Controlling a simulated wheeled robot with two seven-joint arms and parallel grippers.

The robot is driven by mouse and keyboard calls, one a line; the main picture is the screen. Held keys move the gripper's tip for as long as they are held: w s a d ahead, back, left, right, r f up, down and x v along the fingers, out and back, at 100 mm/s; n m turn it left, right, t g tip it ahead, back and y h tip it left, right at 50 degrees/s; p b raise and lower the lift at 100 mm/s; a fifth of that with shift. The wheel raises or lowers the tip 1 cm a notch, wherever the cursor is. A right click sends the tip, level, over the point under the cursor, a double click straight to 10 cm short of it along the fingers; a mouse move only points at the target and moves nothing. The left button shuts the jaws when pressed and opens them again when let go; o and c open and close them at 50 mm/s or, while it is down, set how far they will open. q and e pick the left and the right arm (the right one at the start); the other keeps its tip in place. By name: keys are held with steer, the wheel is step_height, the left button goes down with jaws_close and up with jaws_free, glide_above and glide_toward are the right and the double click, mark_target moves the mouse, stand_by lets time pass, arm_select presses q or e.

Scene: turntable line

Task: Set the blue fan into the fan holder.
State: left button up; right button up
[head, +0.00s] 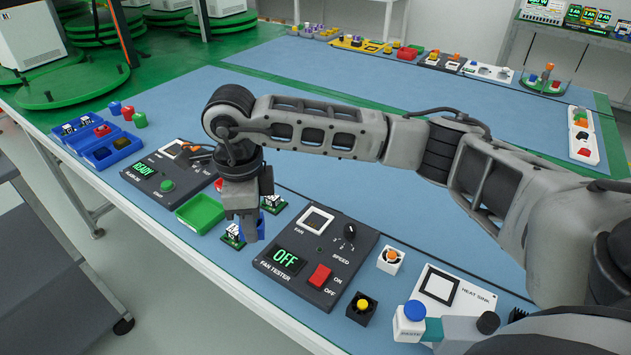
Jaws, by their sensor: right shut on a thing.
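My right gripper (246,222) points down at the left end of the fan tester. It is shut on a small blue piece (261,226), which looks like the blue fan. The fingers hide most of it, so its exact shape and tilt cannot be told. The fan holder (315,220) is a white square frame labelled FAN on the dark fan tester panel (335,250). It looks empty and lies to the right of the gripper. The tester's display (287,260) reads OFF. My left gripper is not in view.
A green tray (200,213) and small green boards (273,203) stand close to the gripper. A red switch (320,276) and a black knob (349,232) rise from the tester. A white cube (390,259) and a black cube (361,308) stand beside it.

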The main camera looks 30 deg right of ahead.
steer(key=w+d+m, duration=0.2)
steer(key=d+m, duration=0.5)
steer(key=m, duration=0.5)
steer(key=m+p, duration=0.1)
steer(key=m, duration=1.3)
glide_toward(315, 221)
steer(key=shift+f+b, duration=0.55)
steer(key=shift+f, duration=0.35)
step_height(315, 221, down, 2)
steer(key=shift+f+b, duration=0.1)
steer(key=shift+b, duration=0.8)
steer(key=shift+f+b, duration=0.35)
steer(key=shift+f, duration=0.05)
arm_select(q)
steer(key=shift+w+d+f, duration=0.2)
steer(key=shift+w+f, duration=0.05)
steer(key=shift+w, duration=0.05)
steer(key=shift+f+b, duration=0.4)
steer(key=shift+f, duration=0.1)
arm_select(e)
steer(key=shift+f, duration=0.75)
